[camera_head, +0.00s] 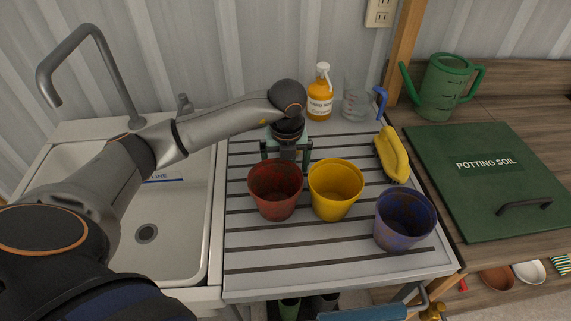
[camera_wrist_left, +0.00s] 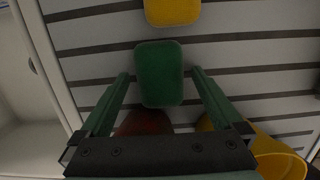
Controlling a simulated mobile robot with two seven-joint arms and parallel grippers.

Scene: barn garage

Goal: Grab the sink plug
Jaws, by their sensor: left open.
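I cannot make out a sink plug in either view. The white sink (camera_head: 180,235) is at the left in the head view, with a dark round drain (camera_head: 147,234) in its floor. My left arm hides part of the basin. My left gripper (camera_head: 287,158) is open and points down over the ribbed drainboard, behind the red pot. In the left wrist view, a green rounded block (camera_wrist_left: 160,75) like a sponge shows between the open fingers. I cannot tell whether they touch it. My right gripper is not in view.
A yellow block (camera_wrist_left: 172,10) lies beyond the green one. A faucet (camera_head: 112,75) rises behind the sink.

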